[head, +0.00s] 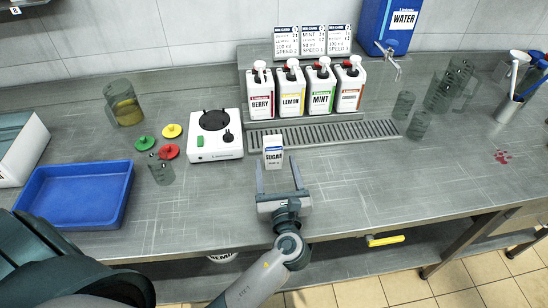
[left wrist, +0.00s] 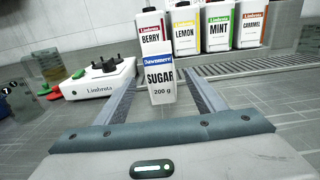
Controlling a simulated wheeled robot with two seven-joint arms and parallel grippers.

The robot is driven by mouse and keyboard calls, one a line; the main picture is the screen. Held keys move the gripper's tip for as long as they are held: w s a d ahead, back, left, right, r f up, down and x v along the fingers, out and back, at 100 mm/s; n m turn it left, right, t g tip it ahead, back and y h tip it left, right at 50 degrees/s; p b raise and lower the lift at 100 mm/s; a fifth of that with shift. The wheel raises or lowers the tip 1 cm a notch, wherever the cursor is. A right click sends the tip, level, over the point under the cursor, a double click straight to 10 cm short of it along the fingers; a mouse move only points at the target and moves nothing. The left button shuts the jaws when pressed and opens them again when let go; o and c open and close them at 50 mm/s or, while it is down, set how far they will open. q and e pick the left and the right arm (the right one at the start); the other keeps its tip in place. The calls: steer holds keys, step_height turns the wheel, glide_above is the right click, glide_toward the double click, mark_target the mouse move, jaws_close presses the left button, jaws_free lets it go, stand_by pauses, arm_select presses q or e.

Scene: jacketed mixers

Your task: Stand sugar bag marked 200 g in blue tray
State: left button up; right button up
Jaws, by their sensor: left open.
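The sugar bag (head: 273,152) is a small white upright pack with a blue band, standing on the steel counter. In the left wrist view the bag (left wrist: 161,84) faces me and reads "SUGAR 200 g". My left gripper (head: 279,168) is open, its two fingers pointing at the bag from the near side. The bag appears at or between the fingertips, with no clear contact on either side. The blue tray (head: 128,204) lies empty at the left of the counter. My right gripper is not in view.
A small glass (head: 161,170) and coloured lids (head: 169,151) lie between tray and hot plate. The front counter is clear.

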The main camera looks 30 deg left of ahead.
arm_select(q)
steer(key=v, duration=0.5)
steer(key=shift+d+b, duration=0.1)
steer(key=shift+b, duration=0.25)
steer(key=shift+s+d, duration=0.2)
steer(key=shift+s, duration=0.15)
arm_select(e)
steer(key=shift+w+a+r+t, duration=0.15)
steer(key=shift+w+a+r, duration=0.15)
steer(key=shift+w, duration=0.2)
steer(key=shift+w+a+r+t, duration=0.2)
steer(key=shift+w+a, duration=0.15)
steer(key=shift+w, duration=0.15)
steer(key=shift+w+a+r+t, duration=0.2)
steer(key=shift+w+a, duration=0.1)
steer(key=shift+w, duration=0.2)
